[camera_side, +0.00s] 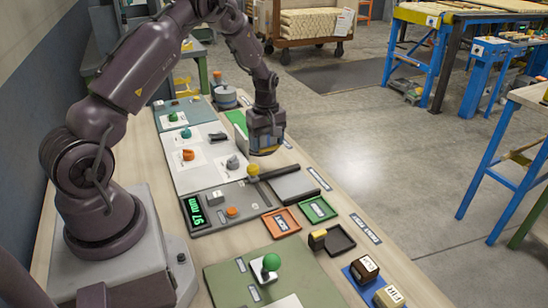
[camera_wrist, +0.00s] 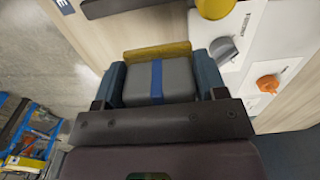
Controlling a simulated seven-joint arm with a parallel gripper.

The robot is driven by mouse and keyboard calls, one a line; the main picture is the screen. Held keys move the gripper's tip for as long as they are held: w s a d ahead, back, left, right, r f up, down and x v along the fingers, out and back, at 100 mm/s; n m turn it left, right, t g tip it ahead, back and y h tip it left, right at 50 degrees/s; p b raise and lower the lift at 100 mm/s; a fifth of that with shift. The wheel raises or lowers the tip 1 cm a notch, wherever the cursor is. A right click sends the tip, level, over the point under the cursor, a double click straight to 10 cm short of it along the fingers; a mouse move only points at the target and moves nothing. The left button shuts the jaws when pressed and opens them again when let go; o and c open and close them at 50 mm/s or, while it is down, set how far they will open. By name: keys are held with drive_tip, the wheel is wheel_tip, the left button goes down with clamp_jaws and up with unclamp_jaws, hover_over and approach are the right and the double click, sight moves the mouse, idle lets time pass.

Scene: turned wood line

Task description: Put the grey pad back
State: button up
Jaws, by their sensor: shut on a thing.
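My gripper (camera_side: 266,132) is above the far part of the bench in the side view, near its right edge. In the wrist view my gripper (camera_wrist: 160,80) has its two blue fingers shut on the sides of the grey pad (camera_wrist: 176,78). The pad is a grey block with a blue band across its middle and an ochre strip along its far edge. In the side view the fingers hide most of the pad, and a yellowish lower edge shows beneath them. I cannot tell whether it touches anything below.
Near the gripper are a yellow knob (camera_side: 253,170) and a grey knob (camera_wrist: 222,50). Nearer are a grey tray (camera_side: 297,186), an orange tray (camera_side: 281,222), a green tray (camera_side: 317,210) and a black tray (camera_side: 341,239). A dark, yellow-faced block (camera_side: 317,240) stands at the black tray.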

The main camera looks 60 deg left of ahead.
hover_over(274, 164)
wheel_tip(274, 164, down, 5)
drive_tip(key=shift+r, duration=0.15)
drive_tip(key=shift+f, duration=1.55)
drive_tip(key=shift+f, duration=0.1)
drive_tip(key=o, duration=0.9)
